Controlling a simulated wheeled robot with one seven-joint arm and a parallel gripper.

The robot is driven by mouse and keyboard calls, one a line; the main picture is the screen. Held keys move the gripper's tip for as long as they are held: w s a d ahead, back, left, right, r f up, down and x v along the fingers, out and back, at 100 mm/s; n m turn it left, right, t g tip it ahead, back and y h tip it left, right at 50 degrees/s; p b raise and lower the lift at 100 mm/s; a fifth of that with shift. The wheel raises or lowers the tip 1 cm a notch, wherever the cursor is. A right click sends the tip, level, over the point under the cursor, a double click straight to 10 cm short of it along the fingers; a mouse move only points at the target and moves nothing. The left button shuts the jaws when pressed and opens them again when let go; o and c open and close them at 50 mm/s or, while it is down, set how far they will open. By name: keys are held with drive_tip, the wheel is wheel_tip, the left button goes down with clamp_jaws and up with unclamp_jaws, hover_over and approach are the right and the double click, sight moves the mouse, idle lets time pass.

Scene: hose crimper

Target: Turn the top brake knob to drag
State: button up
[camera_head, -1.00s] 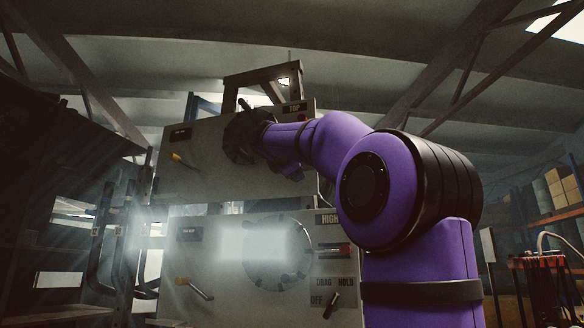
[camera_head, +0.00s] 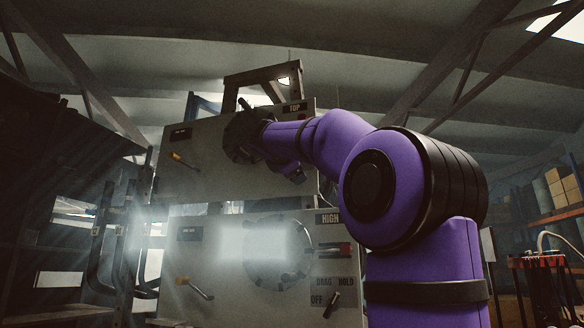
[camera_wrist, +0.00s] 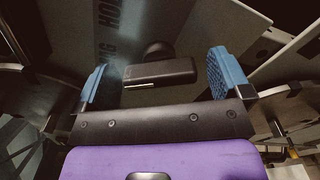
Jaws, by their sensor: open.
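In the wrist view, a black brake knob (camera_wrist: 160,72) with a bar-shaped grip and a short white line stands between the two blue finger pads of my gripper (camera_wrist: 158,68). The gripper is open, with a gap on each side of the knob. Printed words beside the knob (camera_wrist: 107,20) read HOLD and, partly covered, what looks like DRAG. In the head view my purple arm reaches to the upper panel (camera_head: 205,165), marked TOP (camera_head: 294,107). There the arm hides the top knob, and I cannot make out the fingers.
Levers with orange and yellow parts (camera_head: 195,288) stick out at left. Shelves with boxes (camera_head: 562,185) stand far right.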

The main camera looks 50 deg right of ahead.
drive_tip(key=v, duration=1)
drive_tip(key=shift+f, duration=0.1)
